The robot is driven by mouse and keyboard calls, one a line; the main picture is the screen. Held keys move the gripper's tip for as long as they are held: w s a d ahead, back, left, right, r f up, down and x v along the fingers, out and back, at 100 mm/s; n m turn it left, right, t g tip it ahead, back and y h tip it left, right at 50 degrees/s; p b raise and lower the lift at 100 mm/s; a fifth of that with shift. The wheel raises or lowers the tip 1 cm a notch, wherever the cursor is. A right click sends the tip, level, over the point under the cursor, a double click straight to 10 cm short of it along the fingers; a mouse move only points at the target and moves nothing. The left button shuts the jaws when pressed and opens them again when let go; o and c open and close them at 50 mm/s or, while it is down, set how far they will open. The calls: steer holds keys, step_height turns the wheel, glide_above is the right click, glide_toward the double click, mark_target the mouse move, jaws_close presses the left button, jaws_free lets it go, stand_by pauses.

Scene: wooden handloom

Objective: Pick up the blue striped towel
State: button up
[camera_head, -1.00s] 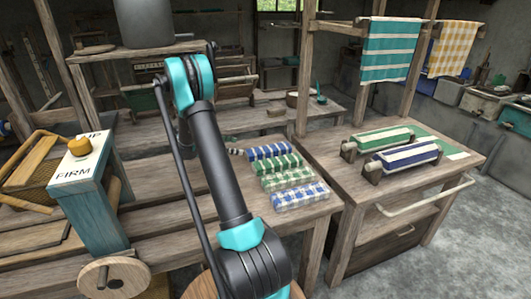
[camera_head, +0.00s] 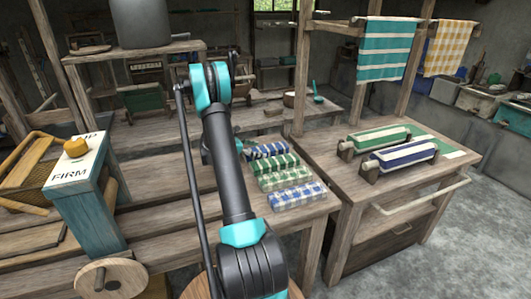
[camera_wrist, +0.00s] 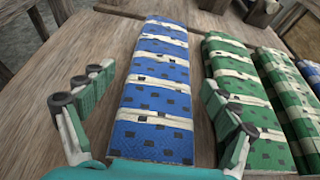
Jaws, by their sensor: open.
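The blue striped towel (camera_wrist: 153,92), folded and rolled with cream stripes and dark flecks, lies on the wooden bench in the wrist view. My gripper (camera_wrist: 152,100) is open, with one finger over bare wood left of this towel and the other on its right side, in front of a green striped towel (camera_wrist: 250,110). I cannot tell how high the fingertips are. In the head view, the blue striped towel (camera_head: 268,151) is at the back of a row of towels, and my arm hides most of the gripper.
A green checked towel (camera_head: 284,178) and a blue checked towel (camera_head: 298,196) lie farther along the row. Green (camera_head: 380,138) and blue striped rolls (camera_head: 404,154) rest on the right cabinet. Teal (camera_head: 386,50) and yellow towels (camera_head: 450,48) hang above. A FIRM box (camera_head: 85,200) stands left.

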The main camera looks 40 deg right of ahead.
steer(key=shift+d+f, duration=0.2)
steer(key=shift+d, duration=0.15)
steer(key=c, duration=1.3)
steer(key=shift+r, duration=0.1)
